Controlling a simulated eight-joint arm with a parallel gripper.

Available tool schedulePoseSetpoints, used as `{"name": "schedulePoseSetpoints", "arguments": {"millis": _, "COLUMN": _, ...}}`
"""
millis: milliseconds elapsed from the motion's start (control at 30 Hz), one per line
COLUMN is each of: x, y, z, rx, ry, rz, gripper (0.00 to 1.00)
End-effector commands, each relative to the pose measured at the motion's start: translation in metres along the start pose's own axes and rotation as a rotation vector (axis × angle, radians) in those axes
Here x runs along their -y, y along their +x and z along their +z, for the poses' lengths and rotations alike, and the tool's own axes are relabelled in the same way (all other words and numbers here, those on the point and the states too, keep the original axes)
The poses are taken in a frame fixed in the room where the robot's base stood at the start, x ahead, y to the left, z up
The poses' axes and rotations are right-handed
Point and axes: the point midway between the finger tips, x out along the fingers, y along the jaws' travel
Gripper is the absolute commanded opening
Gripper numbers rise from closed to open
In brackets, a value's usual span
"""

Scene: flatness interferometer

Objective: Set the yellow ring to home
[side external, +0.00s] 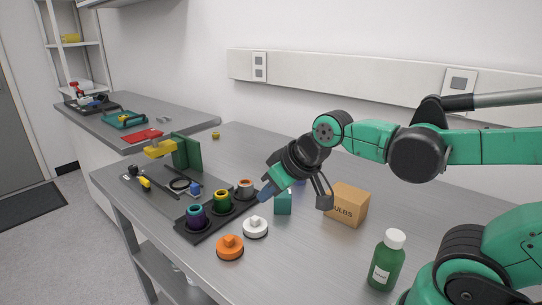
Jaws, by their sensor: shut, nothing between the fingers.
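A dark tray (207,230) on the bench holds three upright cylinders in a row. The middle cylinder (222,200) has a yellow band with green below. I take this band as the yellow ring; any mark on it is too small to read. The near cylinder (195,216) is purple and teal. The far one (245,188) is grey with an orange top. My gripper (265,195) is shut and empty, its blue tip pointing down-left, just right of the far cylinder. I cannot tell whether it touches anything.
A white knob-topped disc (255,227) and an orange one (230,247) lie in front of the tray. A teal block (283,204), a cardboard box (347,205) and a green bottle (386,261) stand to the right. A yellow-and-green device (185,152) stands behind.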

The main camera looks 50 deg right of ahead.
Motion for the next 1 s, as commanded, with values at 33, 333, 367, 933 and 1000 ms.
{"name": "schedulePoseSetpoints", "arguments": {"millis": 33, "x": -0.005, "y": 0.003, "z": -0.013, "rx": -0.012, "ry": 0.004, "rz": 0.001, "gripper": 0.0}}
{"name": "schedulePoseSetpoints", "arguments": {"millis": 333, "x": -0.042, "y": 0.036, "z": -0.08, "rx": -0.095, "ry": 0.003, "rz": 0.001, "gripper": 0.0}}
{"name": "schedulePoseSetpoints", "arguments": {"millis": 367, "x": -0.046, "y": 0.039, "z": -0.084, "rx": -0.102, "ry": 0.002, "rz": 0.003, "gripper": 0.0}}
{"name": "schedulePoseSetpoints", "arguments": {"millis": 933, "x": -0.065, "y": 0.057, "z": -0.104, "rx": -0.137, "ry": -0.001, "rz": 0.009, "gripper": 0.0}}
{"name": "schedulePoseSetpoints", "arguments": {"millis": 1000, "x": -0.064, "y": 0.057, "z": -0.104, "rx": -0.137, "ry": -0.001, "rz": 0.009, "gripper": 0.0}}
